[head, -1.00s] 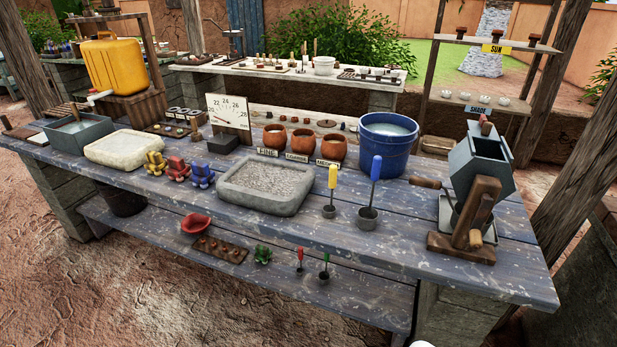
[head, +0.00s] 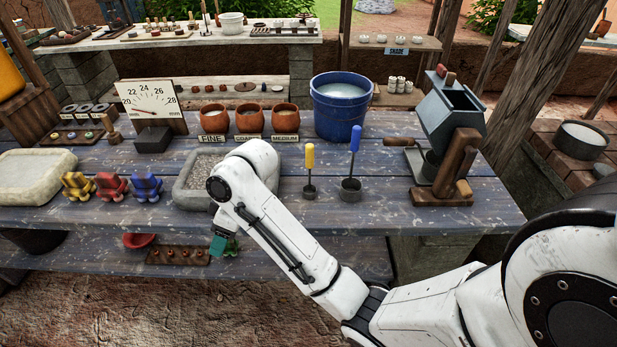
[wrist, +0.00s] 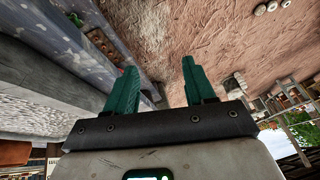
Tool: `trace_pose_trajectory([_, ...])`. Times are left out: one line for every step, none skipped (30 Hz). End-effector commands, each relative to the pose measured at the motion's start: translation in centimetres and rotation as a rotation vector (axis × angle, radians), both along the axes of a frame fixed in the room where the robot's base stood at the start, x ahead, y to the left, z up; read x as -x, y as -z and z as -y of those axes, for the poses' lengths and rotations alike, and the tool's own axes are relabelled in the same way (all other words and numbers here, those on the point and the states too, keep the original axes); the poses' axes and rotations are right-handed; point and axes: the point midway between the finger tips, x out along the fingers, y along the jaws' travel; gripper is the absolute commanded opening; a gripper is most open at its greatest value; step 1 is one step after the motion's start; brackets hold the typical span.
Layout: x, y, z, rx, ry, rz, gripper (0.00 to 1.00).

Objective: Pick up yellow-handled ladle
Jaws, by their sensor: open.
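The yellow-handled ladle (head: 310,172) stands upright on the blue-grey plank bench (head: 385,215), its small metal cup at the bottom. A larger blue-handled ladle (head: 352,176) stands just to its right. My gripper (head: 219,246) is in front of the stone trough, left of the yellow-handled ladle and apart from it; in the head view only a small green part of it shows below my white wrist. In the wrist view my gripper (wrist: 158,85) has its two green fingers spread with nothing between them. Neither ladle can be made out in the wrist view.
A stone trough (head: 190,190) lies partly behind my arm. Clay pots (head: 249,119) and a blue bucket (head: 340,108) stand behind the ladles. A grey hopper on a wooden stand (head: 447,115) is to the right. Yellow, red and blue figures (head: 111,186) sit at left.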

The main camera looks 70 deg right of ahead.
Motion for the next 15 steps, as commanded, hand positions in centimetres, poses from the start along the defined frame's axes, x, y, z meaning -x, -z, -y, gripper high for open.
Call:
trace_pose_trajectory([-1.0, -2.3, 3.2, 0.031, -0.012, 0.014, 0.54])
trace_pose_trajectory([-1.3, -3.3, 4.8, 0.046, -0.027, 0.016, 0.54])
trace_pose_trajectory([-1.6, -4.6, 6.9, 0.068, -0.044, 0.014, 0.54])
trace_pose_trajectory([-1.6, -5.5, 8.5, 0.085, -0.058, 0.010, 0.54])
trace_pose_trajectory([-1.5, -6.5, 10.2, 0.103, -0.068, 0.004, 0.54])
trace_pose_trajectory([-1.2, -7.6, 12.5, 0.127, -0.082, -0.008, 0.54])
trace_pose_trajectory([-0.8, -8.4, 14.3, 0.144, -0.091, -0.020, 0.54])
trace_pose_trajectory([-0.3, -9.2, 15.9, 0.159, -0.100, -0.034, 0.54])
trace_pose_trajectory([0.5, -10.2, 18.1, 0.180, -0.108, -0.055, 0.54])
trace_pose_trajectory([1.2, -10.9, 19.7, 0.194, -0.113, -0.071, 0.54])
trace_pose_trajectory([2.0, -11.5, 21.1, 0.206, -0.115, -0.090, 0.54])
trace_pose_trajectory([3.0, -12.2, 22.9, 0.220, -0.119, -0.113, 0.54])
trace_pose_trajectory([3.8, -12.7, 24.1, 0.229, -0.120, -0.130, 0.54])
trace_pose_trajectory([4.6, -13.1, 25.2, 0.236, -0.121, -0.146, 0.54])
trace_pose_trajectory([5.5, -13.6, 26.4, 0.244, -0.121, -0.165, 0.54])
